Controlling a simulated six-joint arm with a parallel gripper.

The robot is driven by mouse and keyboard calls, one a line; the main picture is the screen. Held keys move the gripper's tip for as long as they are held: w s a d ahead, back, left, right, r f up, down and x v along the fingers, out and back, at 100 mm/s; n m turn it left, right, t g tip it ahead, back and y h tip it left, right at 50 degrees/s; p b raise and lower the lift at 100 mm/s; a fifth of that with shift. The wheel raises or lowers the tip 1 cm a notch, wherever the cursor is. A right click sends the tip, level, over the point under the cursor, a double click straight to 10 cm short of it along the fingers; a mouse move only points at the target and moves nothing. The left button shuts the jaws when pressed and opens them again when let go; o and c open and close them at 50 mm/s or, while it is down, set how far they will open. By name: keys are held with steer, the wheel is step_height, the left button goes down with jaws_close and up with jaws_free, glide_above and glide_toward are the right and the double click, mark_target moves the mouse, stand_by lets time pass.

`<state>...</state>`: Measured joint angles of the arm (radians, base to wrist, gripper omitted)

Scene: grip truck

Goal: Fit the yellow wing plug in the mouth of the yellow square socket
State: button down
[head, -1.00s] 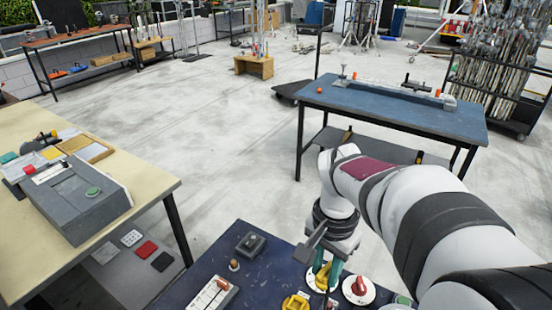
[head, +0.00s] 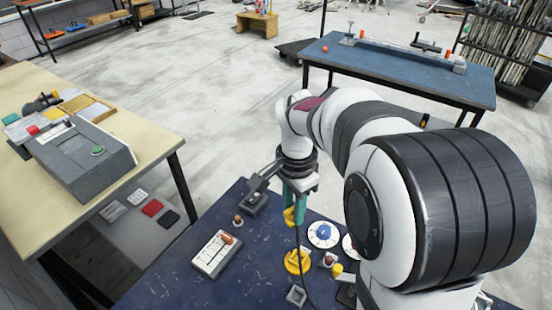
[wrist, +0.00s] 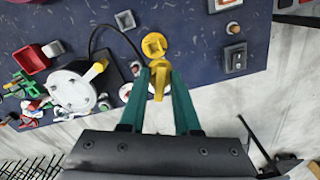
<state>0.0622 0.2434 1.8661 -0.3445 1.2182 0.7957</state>
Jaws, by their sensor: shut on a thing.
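The yellow wing plug (head: 290,217) is between my gripper's teal fingers (head: 295,203) in the head view. In the wrist view the plug (wrist: 159,84) also shows between the fingertips (wrist: 160,70), which are shut on it. The yellow socket (head: 297,262) stands on the dark blue table, below the held plug in the head view. It also shows in the wrist view (wrist: 154,44), just beyond the fingertips. The plug appears held above the table, apart from the socket. The fingers partly hide the plug, and its tip is not clear.
A white disc with a blue knob (head: 323,233) stands right of the socket. A white slotted block (head: 215,254) and a grey box (head: 253,203) are to its left. A dark cable (head: 308,272) hangs past the socket. Table surface between them is free.

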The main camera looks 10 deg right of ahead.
steer(key=shift+s+d+f+m, duration=0.15)
steer(key=shift+d+f+m, duration=0.15)
steer(key=shift+f+m, duration=1.9)
steer(key=shift+s+d+f+m, duration=0.15)
steer(key=shift+d+f+m, duration=0.15)
steer(key=shift+f+m, duration=1.85)
steer(key=shift+s+d+f+m, duration=0.15)
steer(key=shift+d+f+m, duration=0.15)
steer(key=shift+f+m, duration=1.9)
steer(key=shift+f, duration=0.4)
steer(key=shift+f, duration=0.15)
steer(key=shift+f, duration=0.3)
steer(key=shift+f, duration=0.45)
steer(key=c, duration=0.5)
jaws_free()
steer(key=shift+c, duration=0.2)
steer(key=shift+o, duration=0.2)
